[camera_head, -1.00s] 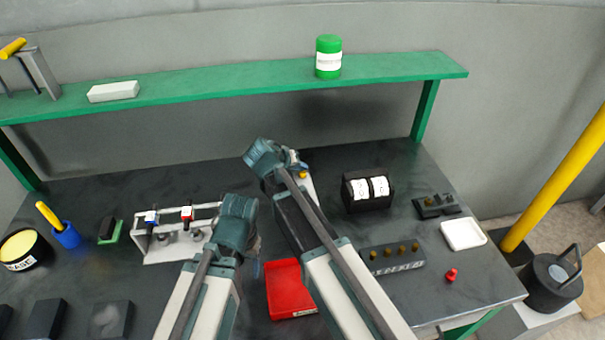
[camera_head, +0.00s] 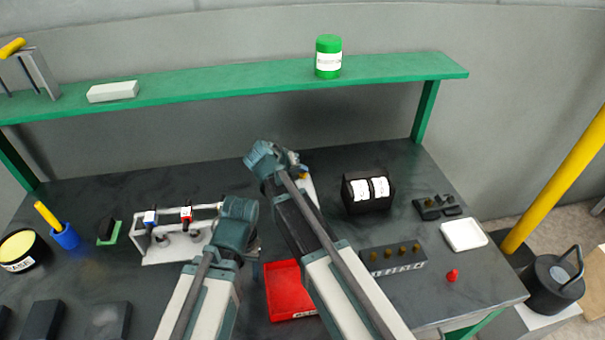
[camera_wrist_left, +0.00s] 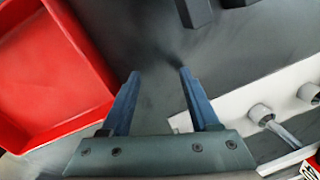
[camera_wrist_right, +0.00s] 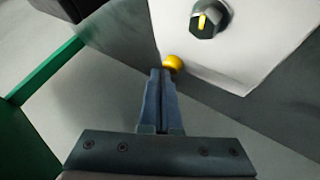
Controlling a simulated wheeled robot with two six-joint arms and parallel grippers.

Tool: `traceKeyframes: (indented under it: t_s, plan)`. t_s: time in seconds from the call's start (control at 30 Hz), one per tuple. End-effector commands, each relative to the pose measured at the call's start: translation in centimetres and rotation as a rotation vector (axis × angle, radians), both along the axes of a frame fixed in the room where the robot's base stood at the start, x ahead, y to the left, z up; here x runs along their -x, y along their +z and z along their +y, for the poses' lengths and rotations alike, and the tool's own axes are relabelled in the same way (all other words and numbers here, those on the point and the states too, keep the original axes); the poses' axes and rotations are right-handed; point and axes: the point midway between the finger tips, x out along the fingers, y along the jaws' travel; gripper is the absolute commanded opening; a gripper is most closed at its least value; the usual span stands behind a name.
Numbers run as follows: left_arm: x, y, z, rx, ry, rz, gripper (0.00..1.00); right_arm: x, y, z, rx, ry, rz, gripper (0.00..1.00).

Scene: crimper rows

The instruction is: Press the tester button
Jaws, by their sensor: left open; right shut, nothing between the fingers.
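The tester (camera_wrist_right: 250,45) is a pale box with a dark knob (camera_wrist_right: 207,20) with a yellow mark and a yellow button (camera_wrist_right: 172,63) near its edge. In the head view my right arm hides most of the tester (camera_head: 309,188). My right gripper (camera_wrist_right: 161,73) is shut and empty, its fingertips right at the yellow button. I cannot tell whether they touch it or whether it is pressed in. My left gripper (camera_wrist_left: 160,74) is open and empty above the table, between the red tray (camera_wrist_left: 45,70) and the pale rack (camera_wrist_left: 245,110).
A black holder with white rolls (camera_head: 369,190) stands right of the tester. A dark block with brass knobs (camera_head: 393,258), a white dish (camera_head: 463,235) and a small red piece (camera_head: 453,275) lie further right. A green shelf (camera_head: 230,86) runs along the back.

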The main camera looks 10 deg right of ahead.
Motion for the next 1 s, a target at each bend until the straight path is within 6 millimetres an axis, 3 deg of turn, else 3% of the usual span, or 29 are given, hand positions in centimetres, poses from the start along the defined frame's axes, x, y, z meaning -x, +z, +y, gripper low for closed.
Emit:
traceKeyframes:
  t_s: [1.0]
  plan:
    - [0.3, -1.2, 0.3, -0.008, 0.0, 0.004, 0.62, 0.1, -1.3, 0.0, 0.0, -0.001, 0.002, 0.0]
